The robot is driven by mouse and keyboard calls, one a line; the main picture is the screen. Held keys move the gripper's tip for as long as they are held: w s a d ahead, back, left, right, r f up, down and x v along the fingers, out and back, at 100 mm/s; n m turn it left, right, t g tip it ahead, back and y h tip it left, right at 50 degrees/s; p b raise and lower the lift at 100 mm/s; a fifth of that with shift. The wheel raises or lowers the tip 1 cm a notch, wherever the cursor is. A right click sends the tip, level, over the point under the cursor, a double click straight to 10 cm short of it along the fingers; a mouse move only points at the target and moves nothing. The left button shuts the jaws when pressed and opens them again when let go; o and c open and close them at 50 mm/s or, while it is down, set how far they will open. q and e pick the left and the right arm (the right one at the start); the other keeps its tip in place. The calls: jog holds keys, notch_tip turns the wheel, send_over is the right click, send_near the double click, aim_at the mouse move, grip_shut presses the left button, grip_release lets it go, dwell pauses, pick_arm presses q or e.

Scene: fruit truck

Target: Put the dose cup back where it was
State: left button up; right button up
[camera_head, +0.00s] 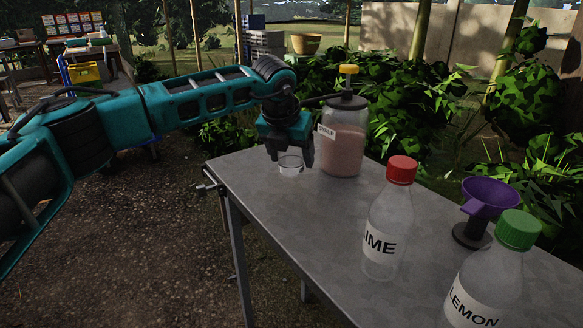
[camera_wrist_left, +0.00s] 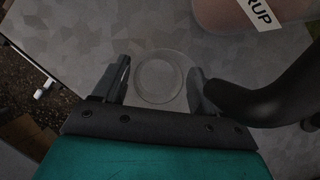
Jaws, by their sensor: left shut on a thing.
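The dose cup (camera_head: 290,165) is small and clear, and sits at the far left end of the grey metal table. My left gripper (camera_head: 291,155) reaches down over it with its fingers at the cup's sides. In the left wrist view the cup (camera_wrist_left: 158,80) shows as a round clear rim between the two fingers of the gripper (camera_wrist_left: 158,84). The gripper is shut on the cup. The cup looks upright at the tabletop; whether its base touches is hard to tell. My right gripper is not in view.
A syrup jar (camera_head: 343,140) with a yellow-topped pump stands just right of the cup. A lime bottle (camera_head: 388,225), a lemon bottle (camera_head: 487,280) and a purple funnel (camera_head: 489,196) on a dark stand are nearer right. The table (camera_head: 300,225) is clear at its left front.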

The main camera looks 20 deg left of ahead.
aim_at(291, 168)
pick_arm(q)
jog(key=shift+w+f+b, duration=0.1)
jog(key=shift+f+b, duration=0.5)
jog(key=shift+f, duration=1.3)
jog(key=o, duration=1)
jog(key=shift+o, duration=0.2)
jog(key=shift+r, duration=0.5)
jog(key=p+v, duration=0.1)
jog(key=v, duration=0.4)
jog(key=shift+f, duration=0.1)
jog(key=s, duration=1.1)
jog(key=shift+a+f, duration=0.25)
jog(key=shift+a, duration=0.1)
jog(key=shift+s, duration=0.5)
